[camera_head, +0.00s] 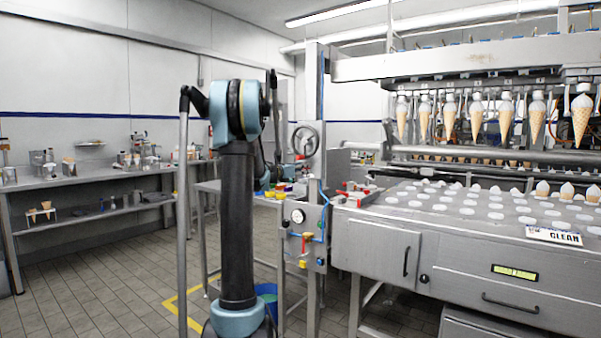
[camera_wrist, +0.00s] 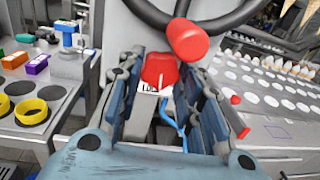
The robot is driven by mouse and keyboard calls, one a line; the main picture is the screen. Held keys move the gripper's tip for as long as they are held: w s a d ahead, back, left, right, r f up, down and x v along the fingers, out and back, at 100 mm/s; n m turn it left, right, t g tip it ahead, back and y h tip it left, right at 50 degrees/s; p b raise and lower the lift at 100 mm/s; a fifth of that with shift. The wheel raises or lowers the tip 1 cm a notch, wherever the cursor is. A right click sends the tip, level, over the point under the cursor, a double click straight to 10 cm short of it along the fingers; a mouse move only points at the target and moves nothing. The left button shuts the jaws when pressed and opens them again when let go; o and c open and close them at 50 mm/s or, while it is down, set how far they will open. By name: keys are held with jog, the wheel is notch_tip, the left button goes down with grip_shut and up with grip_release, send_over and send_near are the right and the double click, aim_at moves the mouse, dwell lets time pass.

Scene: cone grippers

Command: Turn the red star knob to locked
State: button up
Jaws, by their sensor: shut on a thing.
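The red star knob (camera_wrist: 160,69) shows in the wrist view between the two fingers of my gripper (camera_wrist: 162,78). The blue-padded fingers stand on its left and right and are shut on it. A white label with dark marks (camera_wrist: 149,88) shows just below the knob, partly covered, and I cannot read it. Which position the knob points to cannot be told. In the head view my arm hides the gripper and I cannot make out the knob.
A blue hose (camera_wrist: 171,118) runs below the knob. A bench with yellow rings (camera_wrist: 32,110) lies left. The cone machine's table (camera_head: 440,235) stands right.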

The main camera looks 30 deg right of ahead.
jog(key=shift+w+m, duration=0.1)
jog(key=shift+m, duration=0.9)
jog(key=o, duration=1.1)
jog(key=shift+a, duration=0.1)
jog(key=v, duration=1.2)
